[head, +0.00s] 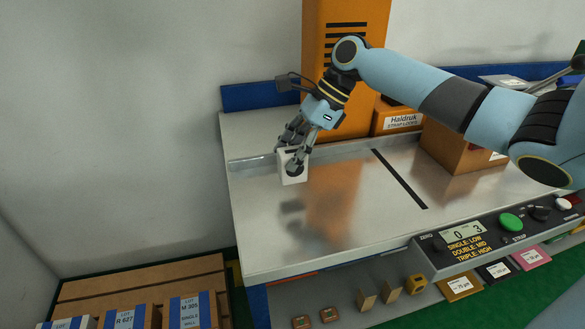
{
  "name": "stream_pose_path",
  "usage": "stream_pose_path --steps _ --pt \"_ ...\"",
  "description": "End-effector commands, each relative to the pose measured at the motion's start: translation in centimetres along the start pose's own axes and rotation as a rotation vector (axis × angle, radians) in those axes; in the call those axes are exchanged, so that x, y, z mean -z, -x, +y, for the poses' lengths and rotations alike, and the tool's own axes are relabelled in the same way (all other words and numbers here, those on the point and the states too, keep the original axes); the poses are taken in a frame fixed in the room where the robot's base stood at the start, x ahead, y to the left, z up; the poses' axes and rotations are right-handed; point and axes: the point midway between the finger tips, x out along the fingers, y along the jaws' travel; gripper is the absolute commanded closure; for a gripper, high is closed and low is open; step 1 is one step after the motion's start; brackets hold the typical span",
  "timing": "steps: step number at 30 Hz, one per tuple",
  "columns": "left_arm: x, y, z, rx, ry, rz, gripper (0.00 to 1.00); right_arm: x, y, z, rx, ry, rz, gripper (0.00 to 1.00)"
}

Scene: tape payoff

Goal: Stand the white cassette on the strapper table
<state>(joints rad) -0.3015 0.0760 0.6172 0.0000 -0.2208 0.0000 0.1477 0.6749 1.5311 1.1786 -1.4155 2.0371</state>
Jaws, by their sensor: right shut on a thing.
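The white cassette (294,177) is at the left part of the strapper table (260,233), close to the metal rail. My right gripper (294,160) comes down on it from above and is shut on it. The fingers cover the cassette's upper part. The cassette looks upright, but I cannot tell whether its bottom edge touches the table top. My left gripper is not in view.
A metal rail (250,163) runs along the table behind the cassette. An orange strapper column (318,50) and cartons (460,150) stand at the back. A control panel (470,239) is at the front right. Labelled boxes (190,311) lie at lower left. The table's front left is clear.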

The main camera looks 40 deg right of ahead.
Motion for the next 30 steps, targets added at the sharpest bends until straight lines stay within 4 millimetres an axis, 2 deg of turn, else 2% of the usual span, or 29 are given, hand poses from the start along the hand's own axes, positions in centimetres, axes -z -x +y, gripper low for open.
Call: stream_pose_path --steps 4,11,21,22,27,30 --pt "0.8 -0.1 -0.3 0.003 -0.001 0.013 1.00 0.2 -0.9 0.0 0.000 -0.001 0.001 0.99" --pt "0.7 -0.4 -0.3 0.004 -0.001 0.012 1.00 1.9 -3.6 0.0 0.000 -0.001 0.000 0.99" --pt "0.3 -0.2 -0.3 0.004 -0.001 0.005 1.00 2.1 -3.8 0.0 0.001 0.000 0.000 0.99" --pt "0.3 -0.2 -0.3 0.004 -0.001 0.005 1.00 2.1 -3.8 0.0 0.001 0.000 0.001 0.56" --pt "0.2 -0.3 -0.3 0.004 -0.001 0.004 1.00 2.1 -3.8 0.0 0.000 0.000 0.001 0.35" --pt "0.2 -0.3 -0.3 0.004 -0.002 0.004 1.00 2.1 -3.8 0.0 0.000 0.000 0.001 0.35"
